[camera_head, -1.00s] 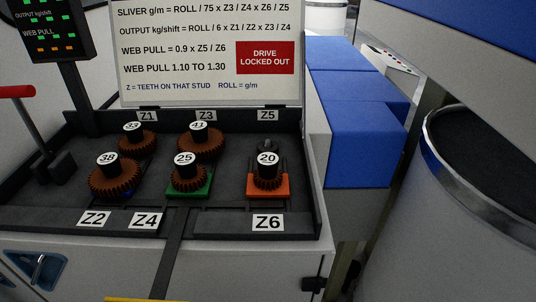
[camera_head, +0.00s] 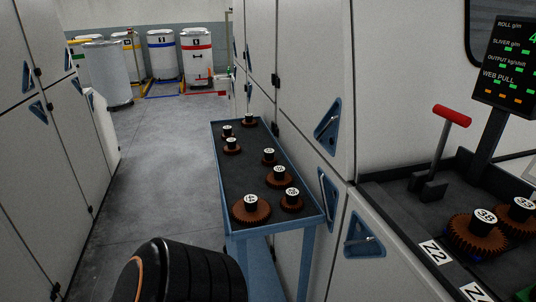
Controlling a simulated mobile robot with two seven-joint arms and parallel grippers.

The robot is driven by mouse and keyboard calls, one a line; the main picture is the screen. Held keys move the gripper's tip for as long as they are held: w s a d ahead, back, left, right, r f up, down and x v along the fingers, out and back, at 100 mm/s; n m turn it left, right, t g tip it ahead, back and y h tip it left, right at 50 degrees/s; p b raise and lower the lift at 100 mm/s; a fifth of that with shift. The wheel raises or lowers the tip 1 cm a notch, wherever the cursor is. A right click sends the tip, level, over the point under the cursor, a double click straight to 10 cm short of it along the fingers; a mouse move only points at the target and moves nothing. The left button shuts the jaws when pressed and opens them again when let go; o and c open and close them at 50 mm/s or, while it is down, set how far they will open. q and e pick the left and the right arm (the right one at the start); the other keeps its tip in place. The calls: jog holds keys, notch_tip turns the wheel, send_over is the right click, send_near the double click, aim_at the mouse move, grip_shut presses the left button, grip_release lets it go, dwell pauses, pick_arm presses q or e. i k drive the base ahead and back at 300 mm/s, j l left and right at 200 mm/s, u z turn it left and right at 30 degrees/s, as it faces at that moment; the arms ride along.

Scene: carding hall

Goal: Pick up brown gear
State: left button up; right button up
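Several brown gears with black hubs and white number labels lie on a narrow blue-framed cart (camera_head: 237,185) in the middle of the view. The largest near one is the front-left brown gear (camera_head: 251,214); another brown gear (camera_head: 291,204) lies to its right, and a third (camera_head: 279,179) behind. Smaller brown gears sit farther back. Brown gear 38 (camera_head: 470,242) and brown gear 33 (camera_head: 518,218) sit in the machine's tray at right. All look brown, so I cannot tell which one the task names. Neither gripper shows; a rounded black part of mine is at the bottom.
A red-handled lever (camera_head: 450,118) and a display panel (camera_head: 508,65) stand at the right. White cabinets (camera_head: 300,85) stand behind the cart. Open grey floor (camera_head: 150,180) lies left of the cart. Several drums, one a red-banded drum (camera_head: 197,62), stand at the back.

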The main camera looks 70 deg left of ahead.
aim_at(291, 202)
jog(key=u, duration=2.05)
jog(key=i+j+z, duration=0.15)
jog(key=j, duration=0.4)
jog(key=j+z, duration=0.1)
jog(key=j, duration=0.5)
jog(key=i+j+z, duration=0.15)
jog(key=j, duration=0.45)
